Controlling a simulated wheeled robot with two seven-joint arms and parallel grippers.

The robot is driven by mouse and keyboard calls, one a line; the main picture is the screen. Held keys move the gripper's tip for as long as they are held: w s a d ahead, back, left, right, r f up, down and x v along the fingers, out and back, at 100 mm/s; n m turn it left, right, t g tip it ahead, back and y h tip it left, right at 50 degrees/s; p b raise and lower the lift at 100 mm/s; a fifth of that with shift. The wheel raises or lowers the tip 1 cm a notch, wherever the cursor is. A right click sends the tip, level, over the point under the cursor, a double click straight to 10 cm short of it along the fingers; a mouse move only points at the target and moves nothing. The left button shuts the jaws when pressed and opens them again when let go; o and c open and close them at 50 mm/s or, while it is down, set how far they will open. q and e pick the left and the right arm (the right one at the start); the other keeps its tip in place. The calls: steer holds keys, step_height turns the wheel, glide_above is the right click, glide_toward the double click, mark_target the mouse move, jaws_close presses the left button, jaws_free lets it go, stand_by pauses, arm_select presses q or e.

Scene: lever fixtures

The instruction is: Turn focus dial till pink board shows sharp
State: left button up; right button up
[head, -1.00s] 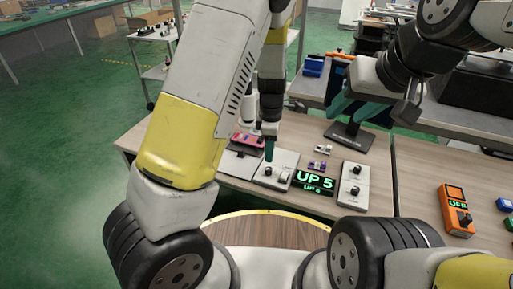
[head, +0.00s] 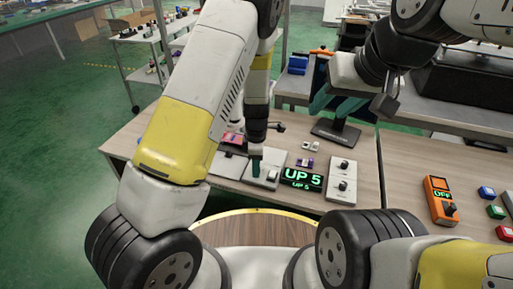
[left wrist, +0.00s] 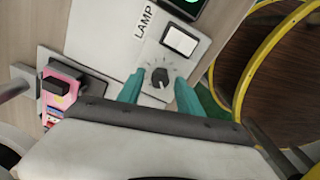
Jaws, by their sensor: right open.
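My left gripper (head: 256,164) is low over a white panel (head: 264,180) on the wooden table. In the left wrist view its teal fingers (left wrist: 160,92) stand apart on either side of a black dial (left wrist: 160,77), with gaps visible. This panel bears the word LAMP and a white square button (left wrist: 180,40); no focus label is readable. A black display (head: 302,179) reads UP 5 in green. My right gripper (head: 332,103) is open and empty, above the back.
Another white panel (head: 342,180) with two black knobs stands right of the display. A small purple part (head: 305,163) lies behind the display. An orange box (head: 440,200) reading OFF and coloured blocks stand at right. A black stand (head: 336,132) is at the back.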

arm_select(q)
jaws_close()
